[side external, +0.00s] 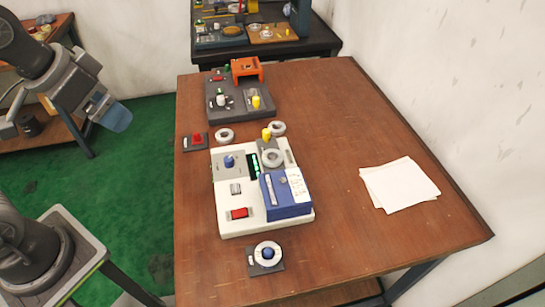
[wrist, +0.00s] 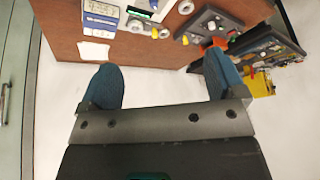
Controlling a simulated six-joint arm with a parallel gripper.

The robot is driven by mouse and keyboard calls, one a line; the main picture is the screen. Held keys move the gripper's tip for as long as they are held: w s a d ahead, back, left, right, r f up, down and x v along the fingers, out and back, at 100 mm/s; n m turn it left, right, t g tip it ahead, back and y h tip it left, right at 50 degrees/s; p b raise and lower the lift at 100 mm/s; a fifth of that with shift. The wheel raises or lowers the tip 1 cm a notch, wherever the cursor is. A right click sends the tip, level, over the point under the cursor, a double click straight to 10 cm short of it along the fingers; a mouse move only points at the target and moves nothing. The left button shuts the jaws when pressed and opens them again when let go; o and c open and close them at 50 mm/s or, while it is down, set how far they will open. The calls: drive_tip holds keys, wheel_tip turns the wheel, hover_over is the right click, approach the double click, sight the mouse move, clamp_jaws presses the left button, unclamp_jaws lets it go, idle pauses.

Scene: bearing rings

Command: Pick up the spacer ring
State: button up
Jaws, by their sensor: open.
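Several pale grey rings show in the side view, and I cannot tell which is the spacer ring. One ring (side external: 224,135) lies on the table behind the white device. Another ring (side external: 278,128) lies to its right, near a yellow knob. A third ring (side external: 272,158) rests on the device's grey top part. Rings also show small in the wrist view (wrist: 186,6). My gripper (side external: 117,117) is open and empty, off the table's left side; its blue fingers are wide apart in the wrist view (wrist: 160,62).
The white device (side external: 226,221) with a blue box (side external: 287,196) stands mid-table. A dark grey unit (side external: 233,115) and orange bracket (side external: 246,68) are behind it. A red button plate (side external: 196,141) is at the left edge. White paper (side external: 400,186) lies right; the right side is mostly clear.

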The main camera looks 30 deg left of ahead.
drive_tip(key=w+d+r+m+g, duration=0.15)
drive_tip(key=w+m, duration=0.25)
drive_tip(key=w, duration=0.5)
drive_tip(key=m+g, duration=0.4)
drive_tip(key=m, duration=0.7)
hover_over(273, 156)
wheel_tip(273, 156, down, 17)
wheel_tip(273, 156, down, 13)
drive_tip(key=shift+s+f, duration=0.1)
drive_tip(key=c, duration=1.2)
